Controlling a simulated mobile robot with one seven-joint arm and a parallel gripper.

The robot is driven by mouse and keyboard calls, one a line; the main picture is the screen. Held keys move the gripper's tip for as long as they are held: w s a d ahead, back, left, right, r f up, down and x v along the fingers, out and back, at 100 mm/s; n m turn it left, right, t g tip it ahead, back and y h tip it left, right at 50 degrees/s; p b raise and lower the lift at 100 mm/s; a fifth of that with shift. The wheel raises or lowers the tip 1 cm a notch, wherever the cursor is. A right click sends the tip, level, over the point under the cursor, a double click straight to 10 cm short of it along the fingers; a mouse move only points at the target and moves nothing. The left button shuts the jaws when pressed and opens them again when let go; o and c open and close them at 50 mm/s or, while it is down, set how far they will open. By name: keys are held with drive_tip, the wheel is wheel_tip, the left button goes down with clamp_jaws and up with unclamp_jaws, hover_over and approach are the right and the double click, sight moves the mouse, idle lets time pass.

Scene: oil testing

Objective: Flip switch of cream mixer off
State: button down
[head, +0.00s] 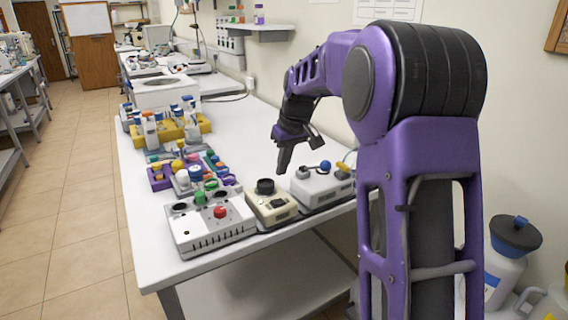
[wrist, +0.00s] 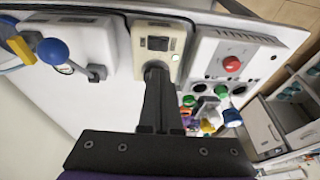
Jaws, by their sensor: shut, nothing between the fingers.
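The cream mixer (head: 272,211) is a small cream box with a black round top (head: 265,186). It stands on the white table between a white device with a red button and a grey-white device. In the wrist view the cream mixer (wrist: 160,36) shows a dark square on its front, probably the switch (wrist: 158,43), but its position is too small to tell. My gripper (head: 283,170) is shut and empty, pointing down above and behind the mixer. In the wrist view my gripper's fingertips (wrist: 157,72) overlap the mixer's rear part and hide its round top.
The white device with the red button (head: 215,222) stands close on the left. The grey-white device with a blue knob (head: 322,185) stands close on the right. Coloured racks and bottles (head: 180,172) crowd the table's left side. Bare table (head: 240,130) lies behind.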

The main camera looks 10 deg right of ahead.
sight(275, 201)
drive_tip(key=x, duration=0.5)
drive_tip(key=s+b+x, duration=0.1)
drive_tip(key=x, duration=0.2)
drive_tip(key=shift+f, duration=0.75)
